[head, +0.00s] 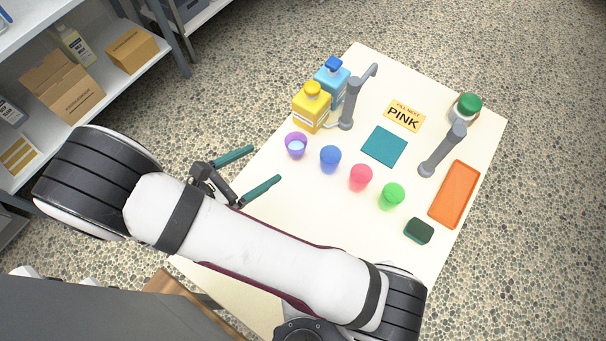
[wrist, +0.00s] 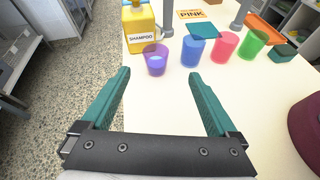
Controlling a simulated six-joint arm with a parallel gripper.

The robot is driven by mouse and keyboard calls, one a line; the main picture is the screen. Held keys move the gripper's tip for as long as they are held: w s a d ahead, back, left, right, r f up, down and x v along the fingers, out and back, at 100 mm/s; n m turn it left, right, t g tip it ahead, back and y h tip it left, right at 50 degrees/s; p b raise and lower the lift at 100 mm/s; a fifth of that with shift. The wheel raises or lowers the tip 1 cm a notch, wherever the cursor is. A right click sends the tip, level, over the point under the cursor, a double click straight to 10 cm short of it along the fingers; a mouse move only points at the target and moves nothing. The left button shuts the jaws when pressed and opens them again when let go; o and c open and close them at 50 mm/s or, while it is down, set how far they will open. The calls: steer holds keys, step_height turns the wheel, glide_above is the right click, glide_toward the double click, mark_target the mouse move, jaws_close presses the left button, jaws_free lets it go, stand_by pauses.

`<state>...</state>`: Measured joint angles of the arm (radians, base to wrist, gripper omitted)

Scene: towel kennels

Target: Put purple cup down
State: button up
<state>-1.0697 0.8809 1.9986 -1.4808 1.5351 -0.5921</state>
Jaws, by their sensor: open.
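The purple cup (head: 296,145) stands upright on the cream table, at the left end of a row of cups and in front of the yellow shampoo bottle. Something pale shows inside it. It also shows in the wrist view (wrist: 155,62), beyond my fingertips. My gripper (head: 265,167) is open and empty, with its teal fingers apart, near the table's left edge. It is clear of the cup, to its left and nearer in the head view. In the wrist view my gripper (wrist: 160,82) has nothing between its fingers.
Blue (head: 330,158), red (head: 361,177) and green (head: 392,195) cups continue the row. Behind stand a yellow bottle (head: 311,110), a blue bottle (head: 332,85) and grey taps (head: 349,103). A teal cloth (head: 385,146), "PINK" card (head: 404,116), orange tray (head: 454,195) and dark sponge (head: 419,231) lie farther right.

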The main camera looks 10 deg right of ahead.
steer(key=s+d+r+m+g+y, duration=0.2)
steer(key=s+d+r+m+g, duration=0.25)
steer(key=d+m, duration=0.2)
steer(key=s+d+r+m+g+y, duration=0.1)
steer(key=s+d+r+m+g, duration=0.2)
steer(key=d+r+m+g, duration=0.4)
steer(key=s+a+r+m+t+y, duration=0.1)
steer(key=s+m+y, duration=0.3)
steer(key=m, duration=0.4)
steer(key=s+a+r+m+t+y, duration=0.1)
steer(key=s+m+y, duration=0.3)
steer(key=m, duration=0.4)
steer(key=shift+s+a+r+t+y, duration=0.3)
steer(key=shift+a+t+y, duration=0.2)
steer(key=shift+t+y, duration=0.4)
